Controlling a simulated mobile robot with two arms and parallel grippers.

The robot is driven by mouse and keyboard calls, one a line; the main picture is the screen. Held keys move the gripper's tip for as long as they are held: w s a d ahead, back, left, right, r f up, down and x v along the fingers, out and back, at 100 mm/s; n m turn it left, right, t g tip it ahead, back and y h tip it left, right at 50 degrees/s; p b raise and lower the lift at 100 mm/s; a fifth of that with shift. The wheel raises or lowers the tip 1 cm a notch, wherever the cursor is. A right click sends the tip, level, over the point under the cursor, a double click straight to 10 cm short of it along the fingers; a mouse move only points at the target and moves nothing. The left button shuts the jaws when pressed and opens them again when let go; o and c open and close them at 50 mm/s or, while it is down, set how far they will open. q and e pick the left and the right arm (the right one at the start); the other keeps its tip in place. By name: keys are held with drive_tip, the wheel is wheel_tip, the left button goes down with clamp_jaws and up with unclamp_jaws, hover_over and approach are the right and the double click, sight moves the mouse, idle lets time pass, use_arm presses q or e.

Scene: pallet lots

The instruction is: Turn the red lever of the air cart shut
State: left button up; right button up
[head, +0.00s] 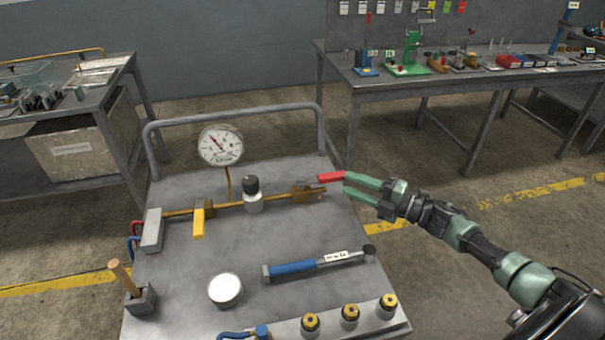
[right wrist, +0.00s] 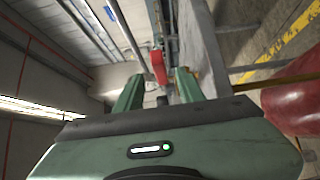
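The air cart (head: 190,280) stands in front of me with a brass pipe across its top. The red lever (head: 330,177) is at the right end of this pipe, on a brass valve (head: 308,192), and points right, roughly in line with the pipe. My right gripper (head: 346,185) is open, its two green fingers reaching from the right to the lever's free end. In the right wrist view the red lever (right wrist: 158,66) shows between and beyond the open fingertips (right wrist: 158,78). I cannot tell whether they touch it. My left gripper is not in view.
The cart also carries a yellow lever (head: 198,222), a pressure gauge (head: 221,145), a black-capped fitting (head: 252,195), a blue-handled tool (head: 305,266) and a white round tin (head: 225,289). A grey rail (head: 240,112) runs along its back. Workbenches stand behind and left.

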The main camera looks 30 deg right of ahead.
sight(339, 179)
drive_tip(key=x, duration=0.4)
drive_tip(key=shift+b, duration=0.35)
drive_tip(key=shift+w+a, duration=0.15)
drive_tip(key=shift+w, duration=0.25)
drive_tip(key=b+x, duration=0.1)
drive_tip(key=x, duration=0.2)
drive_tip(key=shift+w+a, duration=0.15)
drive_tip(key=shift+w, duration=0.05)
drive_tip(key=shift+w+a, duration=0.25)
drive_tip(key=shift+w, duration=0.15)
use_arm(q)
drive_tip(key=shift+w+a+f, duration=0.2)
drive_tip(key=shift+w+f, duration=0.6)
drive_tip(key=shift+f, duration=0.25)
use_arm(e)
clamp_jaws()
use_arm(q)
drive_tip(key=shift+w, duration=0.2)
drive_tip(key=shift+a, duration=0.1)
